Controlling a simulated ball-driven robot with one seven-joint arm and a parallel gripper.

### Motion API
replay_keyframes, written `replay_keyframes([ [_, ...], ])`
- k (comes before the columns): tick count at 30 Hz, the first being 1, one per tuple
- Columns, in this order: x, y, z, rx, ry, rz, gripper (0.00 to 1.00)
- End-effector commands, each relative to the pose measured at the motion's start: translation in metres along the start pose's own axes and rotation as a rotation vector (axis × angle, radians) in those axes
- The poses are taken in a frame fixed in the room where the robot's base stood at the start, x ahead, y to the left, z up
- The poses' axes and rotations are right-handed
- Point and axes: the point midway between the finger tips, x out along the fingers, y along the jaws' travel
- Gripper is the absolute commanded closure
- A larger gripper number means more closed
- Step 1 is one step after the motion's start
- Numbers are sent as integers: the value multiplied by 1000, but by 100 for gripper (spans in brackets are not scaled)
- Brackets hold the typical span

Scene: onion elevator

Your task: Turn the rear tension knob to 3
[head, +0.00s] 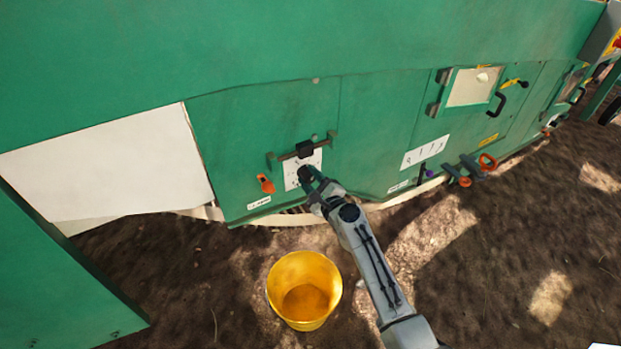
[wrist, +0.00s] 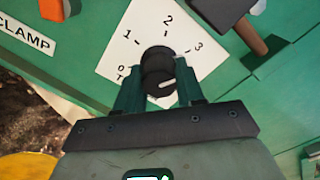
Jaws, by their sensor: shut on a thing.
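The tension knob (wrist: 158,62) is black and round, on a white dial card (wrist: 115,55) marked 1, 2 and 3, with a partly covered 0 at lower left. A short white line shows on the knob's near face, slanting up to the right; I cannot tell which number it points to. My gripper (wrist: 158,84) is shut on the knob, one dark green finger on each side. In the head view my gripper (head: 311,178) reaches the white card (head: 291,178) on the green panel and hides most of the knob.
An orange handle (head: 265,184) sits left of the card, and a dark clamp bar (head: 304,149) crosses above it. A yellow bucket (head: 304,290) stands on the soil below. Further right are another white scale (head: 425,151) and orange-and-dark handles (head: 470,170).

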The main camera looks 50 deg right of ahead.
Motion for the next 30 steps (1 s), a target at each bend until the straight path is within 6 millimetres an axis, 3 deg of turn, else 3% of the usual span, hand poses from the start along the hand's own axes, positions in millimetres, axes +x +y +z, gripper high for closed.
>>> replay_keyframes([
  [3, -1, -1, -5, -2, 10, -4, 93],
  [4, -1, -1, -5, -2, 10, -4, 61],
  [12, -1, 0, -3, -2, 6, -2, 37],
  [22, -7, 0, -2, -2, 4, 1, 37],
  [30, -51, 0, -3, -4, 6, 1, 37],
])
